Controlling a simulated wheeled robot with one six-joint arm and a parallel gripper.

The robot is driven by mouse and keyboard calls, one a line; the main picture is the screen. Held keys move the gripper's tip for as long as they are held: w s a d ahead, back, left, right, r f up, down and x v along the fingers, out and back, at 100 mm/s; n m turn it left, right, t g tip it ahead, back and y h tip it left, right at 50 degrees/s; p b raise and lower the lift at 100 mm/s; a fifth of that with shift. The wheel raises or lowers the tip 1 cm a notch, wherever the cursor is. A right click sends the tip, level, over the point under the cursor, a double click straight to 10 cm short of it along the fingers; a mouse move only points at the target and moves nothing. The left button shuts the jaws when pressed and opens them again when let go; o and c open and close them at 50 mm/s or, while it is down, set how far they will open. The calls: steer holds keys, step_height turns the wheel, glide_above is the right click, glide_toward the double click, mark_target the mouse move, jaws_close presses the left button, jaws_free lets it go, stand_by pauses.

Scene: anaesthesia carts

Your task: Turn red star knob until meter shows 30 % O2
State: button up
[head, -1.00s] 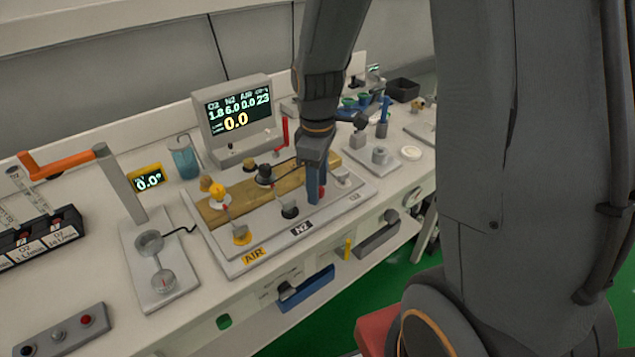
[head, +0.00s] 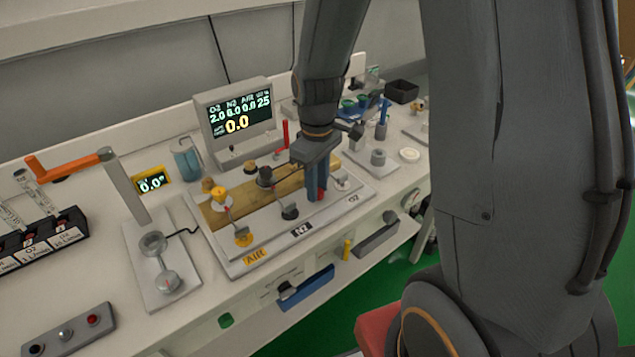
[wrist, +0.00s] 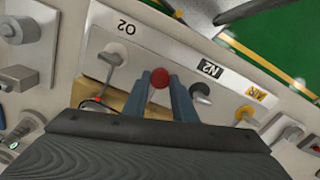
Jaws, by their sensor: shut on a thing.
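The red star knob (wrist: 160,78) shows between my two blue fingers in the wrist view; only its rounded top is visible. In the head view a bit of red (head: 322,194) shows beside the fingers. My gripper (head: 317,198) points down at the panel and is shut on the knob, between the N2 and O2 labels. The meter (head: 238,117) shows O2 2.0, N2 6.0, AIR 0.0 and 25 in the last column of its top row, with a large 0.0 below.
On the panel (head: 262,262) stand a yellow AIR knob (head: 243,236) and a black N2 knob (head: 290,211), left of my gripper. A small yellow display (head: 151,180) and a blue liquid jar (head: 187,158) stand further left. Blue-handled parts (head: 382,120) stand behind to the right.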

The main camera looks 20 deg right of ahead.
steer(key=m+p, duration=0.1)
steer(key=m, duration=0.2)
steer(key=shift+r+m, duration=0.1)
steer(key=shift+m, duration=0.2)
steer(key=shift+m+p, duration=0.7)
steer(key=shift+m, duration=1.1)
steer(key=o, duration=1)
steer(key=shift+o, duration=0.2)
steer(key=shift+r+b, duration=0.75)
steer(key=shift+r, duration=3.1)
